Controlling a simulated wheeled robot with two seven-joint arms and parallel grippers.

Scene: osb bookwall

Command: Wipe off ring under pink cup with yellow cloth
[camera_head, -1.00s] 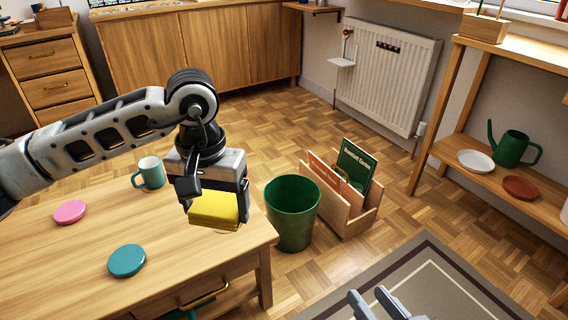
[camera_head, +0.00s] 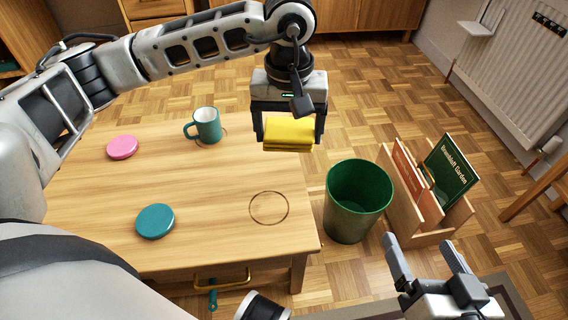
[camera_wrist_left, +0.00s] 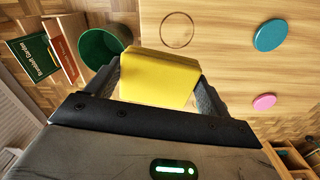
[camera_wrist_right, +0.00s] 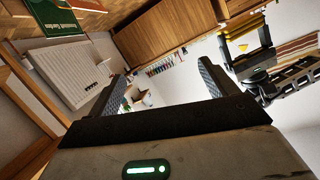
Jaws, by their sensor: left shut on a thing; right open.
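My left gripper (camera_head: 289,138) is shut on the folded yellow cloth (camera_head: 290,132), held above the table's far right edge. The cloth also fills the jaws in the left wrist view (camera_wrist_left: 160,77). A dark ring mark (camera_head: 268,208) lies bare near the table's right front corner; it also shows in the left wrist view (camera_wrist_left: 177,30). I see no pink cup; the only cup is a teal mug (camera_head: 207,126) at the back of the table, with part of another ring mark beside its base. My right gripper (camera_head: 424,243) is open and empty, right of the table.
A pink coaster (camera_head: 122,147) and a teal coaster (camera_head: 155,221) lie on the wooden table (camera_head: 210,180). A green bin (camera_head: 356,200) stands on the floor against the table's right side. A wooden book holder (camera_head: 405,205) stands right of the bin.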

